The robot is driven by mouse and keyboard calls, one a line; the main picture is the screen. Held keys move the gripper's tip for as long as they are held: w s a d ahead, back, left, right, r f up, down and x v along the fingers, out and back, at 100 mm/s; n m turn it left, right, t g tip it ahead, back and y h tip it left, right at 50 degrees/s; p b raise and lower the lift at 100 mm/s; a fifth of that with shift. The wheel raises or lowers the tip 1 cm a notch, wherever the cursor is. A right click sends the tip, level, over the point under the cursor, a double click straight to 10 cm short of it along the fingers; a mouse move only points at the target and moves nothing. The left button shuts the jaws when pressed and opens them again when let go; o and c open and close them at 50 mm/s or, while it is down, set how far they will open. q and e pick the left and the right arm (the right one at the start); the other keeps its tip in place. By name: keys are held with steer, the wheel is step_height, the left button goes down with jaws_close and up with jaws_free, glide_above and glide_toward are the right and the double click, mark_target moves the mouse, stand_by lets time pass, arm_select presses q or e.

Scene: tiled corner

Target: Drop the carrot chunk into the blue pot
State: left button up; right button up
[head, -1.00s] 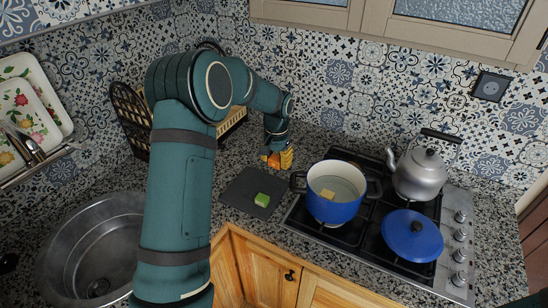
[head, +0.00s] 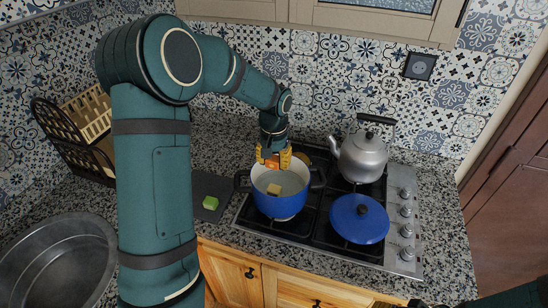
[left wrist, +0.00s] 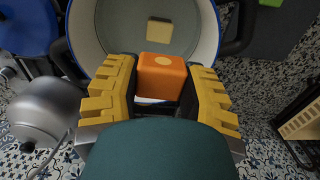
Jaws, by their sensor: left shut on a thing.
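The orange carrot chunk (left wrist: 162,80) is held between the yellow fingers of my left gripper (left wrist: 160,88) in the left wrist view. In the head view, my left gripper (head: 273,160) is over the far side of the blue pot (head: 280,205), and a bit of the carrot chunk (head: 272,164) shows between the fingers. The pot is open and stands on the stove. A pale yellow chunk (head: 274,189) lies inside it; it also shows in the left wrist view (left wrist: 160,32).
A blue lid (head: 350,226) lies on the stove (head: 402,240) right of the pot. A grey kettle (head: 362,158) stands behind the lid. A green chunk (head: 210,203) sits on the dark board (head: 205,186) left of the pot. A sink (head: 60,262) is at the left.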

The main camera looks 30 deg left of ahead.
mark_target(274, 158)
arm_select(q)
steer(key=shift+f+b, duration=0.95)
steer(key=shift+f, duration=0.85)
steer(key=shift+r, duration=0.1)
steer(key=o, duration=1.1)
step_height(274, 158, up, 12)
